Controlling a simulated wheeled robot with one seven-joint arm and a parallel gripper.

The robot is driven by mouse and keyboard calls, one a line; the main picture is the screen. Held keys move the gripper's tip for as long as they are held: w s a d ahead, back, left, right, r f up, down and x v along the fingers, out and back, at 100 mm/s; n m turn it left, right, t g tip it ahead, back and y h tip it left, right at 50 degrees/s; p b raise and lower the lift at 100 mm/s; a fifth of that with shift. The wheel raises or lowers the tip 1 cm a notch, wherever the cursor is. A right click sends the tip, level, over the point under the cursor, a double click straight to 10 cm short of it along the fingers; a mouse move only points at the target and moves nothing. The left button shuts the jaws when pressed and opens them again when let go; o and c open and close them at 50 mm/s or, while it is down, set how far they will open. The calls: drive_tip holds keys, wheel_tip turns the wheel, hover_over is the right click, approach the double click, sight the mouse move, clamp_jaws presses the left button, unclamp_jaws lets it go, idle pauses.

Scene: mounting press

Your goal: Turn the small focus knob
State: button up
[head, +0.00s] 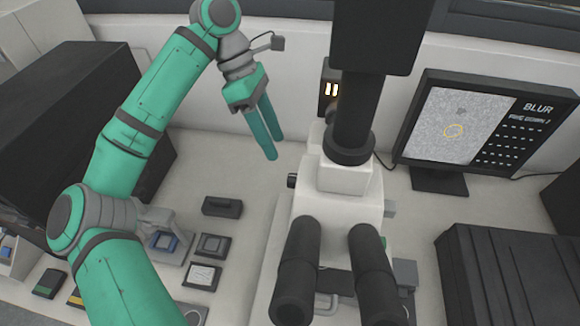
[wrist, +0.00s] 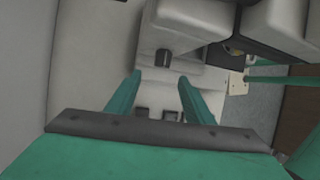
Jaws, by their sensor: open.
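The microscope (head: 338,176) stands in the middle of the head view, white with black eyepieces. A small dark knob (head: 292,180) sticks out of its left side; I take it for the focus knob. A dark knob also shows in the wrist view (wrist: 163,57), just beyond the fingertips and between their lines. My gripper (head: 275,147) is open and empty, its green fingers pointing down, above and left of the knob in the head view. In the wrist view the fingers (wrist: 159,76) are apart and nothing is between their tips.
A large black box (head: 85,120) stands at left, a dark case (head: 510,270) at lower right. Small trays and blocks (head: 212,245) lie left of the microscope.

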sight(290, 175)
drive_tip(key=x, duration=0.8)
drive_tip(key=shift+s+d, duration=0.4)
drive_tip(key=shift+d, duration=0.05)
drive_tip(key=shift+s+d+f, duration=0.1)
drive_tip(key=shift+s+f, duration=0.1)
drive_tip(key=shift+f, duration=0.7)
drive_tip(key=shift+c, duration=0.5)
drive_tip(key=c, duration=0.9)
